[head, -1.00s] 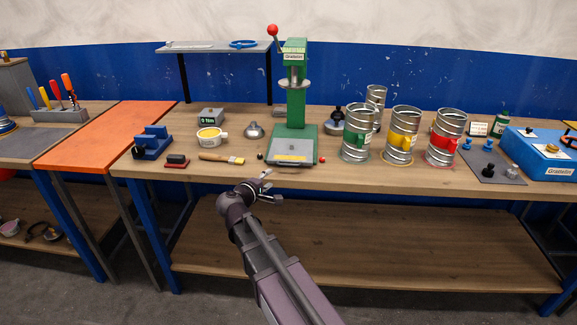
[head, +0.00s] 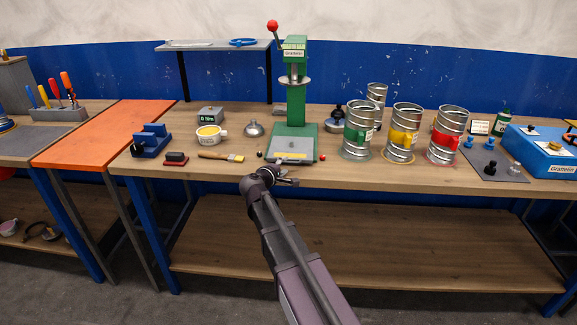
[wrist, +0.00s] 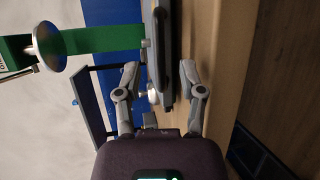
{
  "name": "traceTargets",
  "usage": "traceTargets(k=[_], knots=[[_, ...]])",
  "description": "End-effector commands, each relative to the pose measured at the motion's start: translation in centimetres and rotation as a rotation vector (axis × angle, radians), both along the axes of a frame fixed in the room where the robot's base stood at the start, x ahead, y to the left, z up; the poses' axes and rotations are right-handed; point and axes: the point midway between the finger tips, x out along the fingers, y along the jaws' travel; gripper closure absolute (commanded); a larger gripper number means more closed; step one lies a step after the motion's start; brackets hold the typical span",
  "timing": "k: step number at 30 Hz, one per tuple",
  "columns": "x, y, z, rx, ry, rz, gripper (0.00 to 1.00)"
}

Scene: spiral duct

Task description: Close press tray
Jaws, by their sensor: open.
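The green press (head: 295,105) stands upright on the wooden workbench, its red-tipped lever raised at the left. Its tray (head: 293,157) is at the foot, a grey slab with a yellowish front strip; how far out it sits cannot be told. My gripper (head: 290,181) is low at the bench's front edge, just in front of the press foot. In the wrist view, turned sideways, my gripper (wrist: 159,72) is open and empty. A dark slab edge at the press foot, with a pale knob (wrist: 153,97), shows between the fingers; contact cannot be told.
Metal cans with green (head: 358,131), yellow (head: 402,133) and red (head: 446,136) marks stand right of the press. A brush (head: 221,156), a tape-like cup (head: 209,134) and a blue block (head: 150,140) lie left. The bench edge is close to my gripper.

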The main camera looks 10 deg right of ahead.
Motion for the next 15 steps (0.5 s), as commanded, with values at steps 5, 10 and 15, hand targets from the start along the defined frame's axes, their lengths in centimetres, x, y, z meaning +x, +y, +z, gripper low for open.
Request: traceTargets(k=[5, 10, 15], knots=[[1.7, -1.4, -0.5, 0.001, 0.0, -0.001, 0.49], [2.4, -2.1, -0.7, 0.0, 0.0, 0.0, 0.49], [2.6, -2.3, -0.7, 0.001, 0.001, 0.0, 0.49]])
